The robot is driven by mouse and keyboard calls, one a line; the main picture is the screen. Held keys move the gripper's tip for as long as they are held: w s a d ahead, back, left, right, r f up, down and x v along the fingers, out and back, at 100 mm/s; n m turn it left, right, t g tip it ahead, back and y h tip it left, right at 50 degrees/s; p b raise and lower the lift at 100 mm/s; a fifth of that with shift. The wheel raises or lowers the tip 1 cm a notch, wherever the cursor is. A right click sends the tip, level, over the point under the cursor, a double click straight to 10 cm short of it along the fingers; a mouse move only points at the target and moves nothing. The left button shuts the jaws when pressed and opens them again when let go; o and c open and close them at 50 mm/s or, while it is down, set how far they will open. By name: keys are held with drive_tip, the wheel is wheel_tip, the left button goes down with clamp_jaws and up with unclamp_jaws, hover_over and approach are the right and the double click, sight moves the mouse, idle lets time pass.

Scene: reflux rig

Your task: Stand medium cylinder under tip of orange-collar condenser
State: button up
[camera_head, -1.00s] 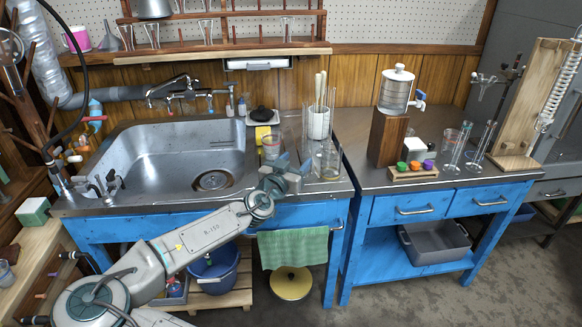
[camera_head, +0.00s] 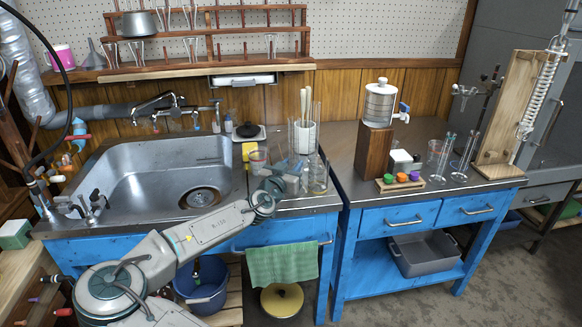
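My gripper (camera_head: 294,166) is over the right part of the sink counter, among clear glassware. Its fingers are small and blend with the glass, so I cannot tell whether it is open or holds anything. A clear glass vessel (camera_head: 318,178) stands just right of it. Tall, slim glass cylinders (camera_head: 466,158) stand on the right bench beside a wider glass one (camera_head: 437,160); which one is the medium cylinder is unclear.
The sink (camera_head: 165,178) lies left of my gripper. A wooden block (camera_head: 373,152) carries a dispenser (camera_head: 380,102) on the right bench (camera_head: 425,200), behind a rack of coloured caps (camera_head: 400,180). A stand with clamps (camera_head: 483,105) is near the board. The bench's front strip is clear.

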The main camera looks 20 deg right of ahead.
sight(292, 156)
drive_tip(key=shift+c, duration=1.3)
drive_tip(key=shift+r+p, duration=0.65)
drive_tip(key=shift+r, duration=0.9)
